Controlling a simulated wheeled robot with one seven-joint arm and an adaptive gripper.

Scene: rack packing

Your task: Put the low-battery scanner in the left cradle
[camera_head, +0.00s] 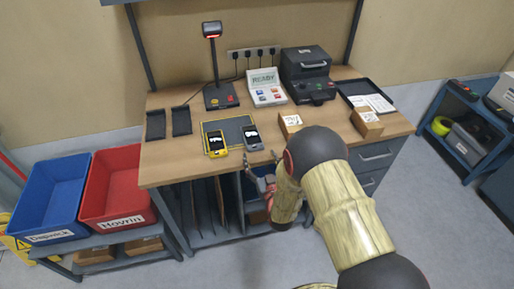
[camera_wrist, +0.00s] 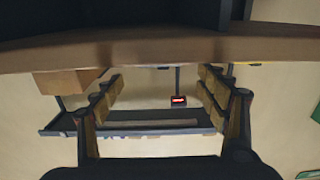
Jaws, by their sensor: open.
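Two handheld scanners lie on the desk: a yellow one (camera_head: 217,146) on a dark mat (camera_head: 234,122), and a grey one (camera_head: 252,140) at the mat's right edge. Their screens are too small to tell which has a low battery. Two black cradles stand at the desk's left: the left cradle (camera_head: 155,125) and the right cradle (camera_head: 181,121). Both look empty. My gripper (camera_head: 262,172) is open and empty at the desk's front edge, just in front of the grey scanner. In the wrist view my fingers (camera_wrist: 160,85) are spread with nothing between them; no scanner shows there.
A lamp-like stand (camera_head: 214,65), a READY terminal (camera_head: 266,87) and a black printer-like machine (camera_head: 307,75) stand at the back. Small cardboard boxes (camera_head: 368,124) sit to the right. Blue (camera_head: 50,198) and red (camera_head: 112,185) bins are left of the desk. The wooden desk edge crosses the wrist view.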

